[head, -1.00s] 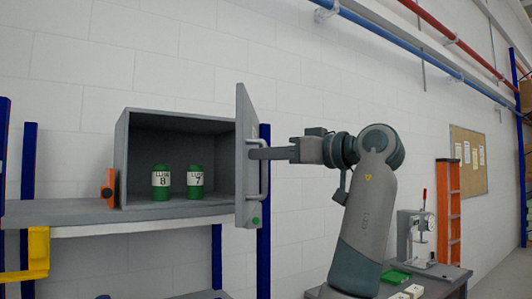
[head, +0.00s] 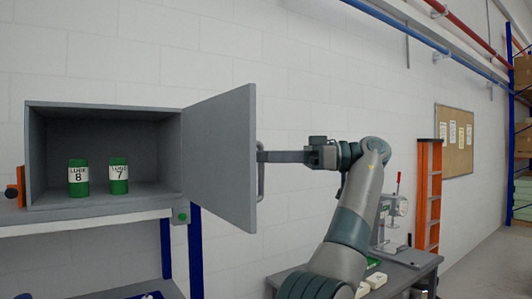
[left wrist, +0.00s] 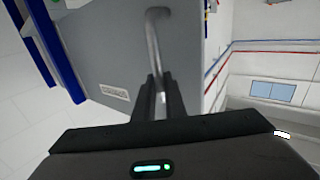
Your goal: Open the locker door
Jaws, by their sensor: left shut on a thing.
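The grey locker (head: 105,108) sits on a shelf at the left in the head view, with its front open. Its door (head: 218,160) is swung well out from the right side and stands angled toward me. A grey bar handle (head: 261,182) is on the door's outer face. My left gripper (head: 264,156) is shut on the handle. In the left wrist view, the two dark fingers (left wrist: 159,88) close around the bar handle (left wrist: 154,35), with the door face (left wrist: 105,55) behind it. My right gripper is in no view.
Inside the locker stand two green lube bottles, number 8 (head: 78,178) and number 7 (head: 119,176). A workbench (head: 410,262) with a press (head: 393,215) stands at the right, beside an orange ladder (head: 428,190). A blue shelf post (head: 195,250) stands below the door.

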